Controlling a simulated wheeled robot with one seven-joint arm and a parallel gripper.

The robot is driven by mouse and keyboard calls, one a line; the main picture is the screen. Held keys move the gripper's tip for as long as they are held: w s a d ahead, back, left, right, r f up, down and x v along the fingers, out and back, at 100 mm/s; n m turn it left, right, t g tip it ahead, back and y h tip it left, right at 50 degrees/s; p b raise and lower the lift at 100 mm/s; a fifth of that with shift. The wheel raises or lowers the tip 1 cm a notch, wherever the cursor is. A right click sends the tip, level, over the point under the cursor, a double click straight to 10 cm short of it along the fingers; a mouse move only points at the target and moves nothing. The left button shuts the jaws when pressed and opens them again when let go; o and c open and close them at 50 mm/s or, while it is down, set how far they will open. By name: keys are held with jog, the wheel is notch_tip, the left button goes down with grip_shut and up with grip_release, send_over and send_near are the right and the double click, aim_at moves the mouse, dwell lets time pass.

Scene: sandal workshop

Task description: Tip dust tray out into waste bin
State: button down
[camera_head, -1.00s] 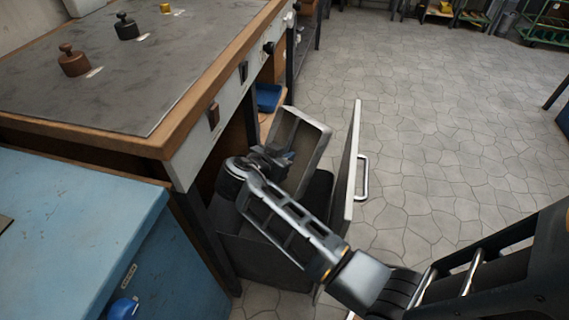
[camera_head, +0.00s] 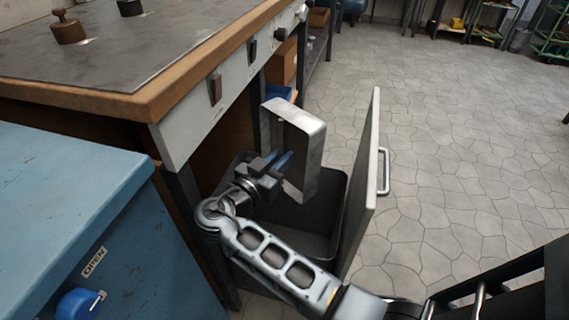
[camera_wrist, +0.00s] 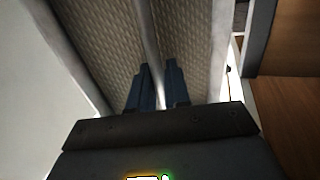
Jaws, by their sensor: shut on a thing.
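My gripper (camera_head: 279,163) is shut on the dust tray (camera_head: 308,137), a grey metal tray. The tray is steeply tilted, almost on its side, over the dark waste bin (camera_head: 318,212). The bin stands in the open pull-out under the bench, and the part I see inside it looks dark. In the wrist view my gripper's blue fingers (camera_wrist: 158,72) pinch a thin upright strip of the tray, with the tray's beige textured surface (camera_wrist: 107,45) on both sides. Whether dust is falling cannot be seen.
The pull-out's front panel (camera_head: 361,190) with its handle stands just right of the bin. The workbench (camera_head: 135,100) rises at left and behind. A blue cabinet (camera_head: 65,190) is at near left. The stone floor (camera_head: 460,190) at right is clear.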

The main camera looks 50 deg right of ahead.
jog(key=shift+w+a+f+n+t+h+b, duration=0.15)
jog(key=shift+a+f+n+t+h+b, duration=0.2)
jog(key=shift+a+h+b, duration=1.15)
jog(key=shift+w+a+f+n+t+h+b, duration=0.1)
jog(key=shift+f+n+h+b, duration=0.35)
jog(key=shift+b, duration=2.15)
jog(key=shift+w+a+f+n+t+h+b, duration=0.2)
jog(key=shift+a+f+h+b, duration=0.45)
jog(key=shift+h+b, duration=1.05)
jog(key=shift+a+r+y+b, duration=0.1)
jog(key=shift+r+y+b, duration=0.15)
jog(key=shift+b, duration=0.1)
jog(key=shift+f, duration=0.1)
